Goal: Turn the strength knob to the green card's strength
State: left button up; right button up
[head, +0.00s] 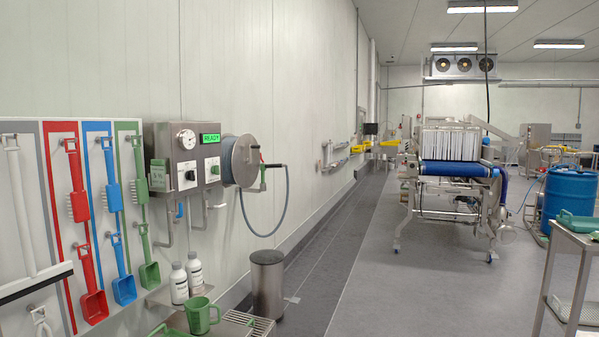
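A steel control box (203,155) hangs on the left wall. It has a round white gauge (186,139), a lit green display (210,138) reading READY, and two dark knobs on pale plates, a left knob (190,176) and a right knob (214,170). Their labels and pointer positions are too small to read, so I cannot tell which is the strength knob. A green card (158,177) with pale marks is on the box's left side; its marks look like a number with a percent sign, but I cannot read them surely. Neither gripper is in view.
A hose reel (240,160) is right of the box. Red, blue and green tools hang on a board (15,170) to the left. Below are two white bottles (187,278), a green jug (201,316) and a steel bin (267,285). The floor (400,290) in the middle is clear.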

aim_at(215, 170)
jog(key=z, duration=0.35)
jog(key=i, duration=1.05)
jog(key=u, duration=0.5)
jog(key=i, duration=2.35)
jog(key=u, duration=0.95)
jog(key=i, duration=0.25)
jog(key=u, duration=0.2)
